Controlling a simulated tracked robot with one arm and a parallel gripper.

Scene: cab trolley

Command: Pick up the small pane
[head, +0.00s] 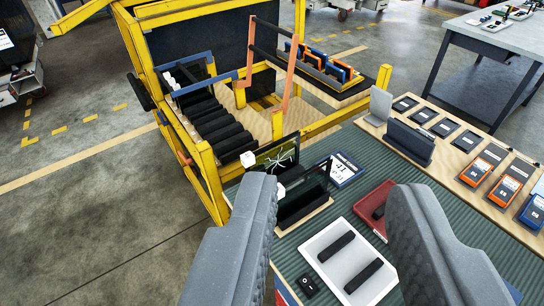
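Two dark glass panes stand upright on the green ribbed mat, in front of the yellow cab frame. The nearer pane (312,186) is dark, in a low wooden-edged stand, with a white block at its left. The pane behind it (277,153) shows white crack-like lines and also has a white block at its left. I cannot tell for sure which is the small pane. My gripper (333,186) is open, its two grey fingers wide apart, nothing between them in hold. The left finger covers part of the nearer pane's left side and stand.
A white tray (322,244) with two black strips and a red tray (374,222) lie on the mat (430,206). A blue-edged number card (342,168) lies behind. Orange and blue devices (482,166) line a board at right. The yellow cab frame (209,175) rises at left.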

